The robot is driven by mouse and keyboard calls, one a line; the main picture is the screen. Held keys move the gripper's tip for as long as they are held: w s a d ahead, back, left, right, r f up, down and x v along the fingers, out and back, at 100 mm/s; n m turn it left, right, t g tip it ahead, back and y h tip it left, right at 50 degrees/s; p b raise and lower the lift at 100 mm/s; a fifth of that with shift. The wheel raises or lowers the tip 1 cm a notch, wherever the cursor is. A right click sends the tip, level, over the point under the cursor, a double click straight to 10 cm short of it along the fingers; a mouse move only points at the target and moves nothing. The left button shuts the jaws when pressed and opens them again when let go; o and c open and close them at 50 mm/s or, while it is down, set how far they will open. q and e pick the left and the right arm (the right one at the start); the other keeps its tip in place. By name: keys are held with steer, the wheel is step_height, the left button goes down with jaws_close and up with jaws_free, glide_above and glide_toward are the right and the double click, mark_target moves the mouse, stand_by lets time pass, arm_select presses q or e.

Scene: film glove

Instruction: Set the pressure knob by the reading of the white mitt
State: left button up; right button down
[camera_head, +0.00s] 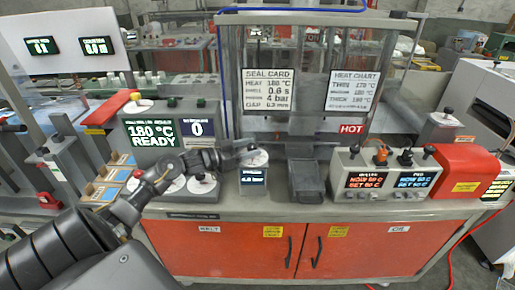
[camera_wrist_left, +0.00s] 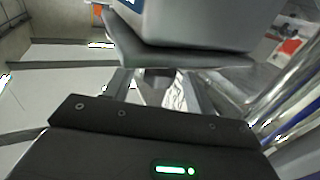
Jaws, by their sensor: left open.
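A round pale dial (camera_head: 257,158), which looks like the pressure knob, sits on the machine front. A small dark display (camera_head: 253,177) below it shows a value in bar, too small to read surely. My left gripper (camera_head: 243,153) is open at the dial's left edge and partly covers it; I cannot tell whether it touches. In the left wrist view a large grey block fills the top, and I cannot make out the knob. I see no white mitt. My right gripper is not in view.
A seal card (camera_head: 268,91) lists 4 bar; a heat chart (camera_head: 353,93) hangs to its right. The green display (camera_head: 152,134) reads 180 °C READY. A grey tray (camera_head: 306,178) stands right of the dial, then a control box (camera_head: 384,178) with two displays. A HOT sign (camera_head: 352,129) is behind.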

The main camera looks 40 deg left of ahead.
arm_select(q)
steer(key=b+v, duration=0.1)
steer(key=v, duration=0.6)
stand_by(0.4)
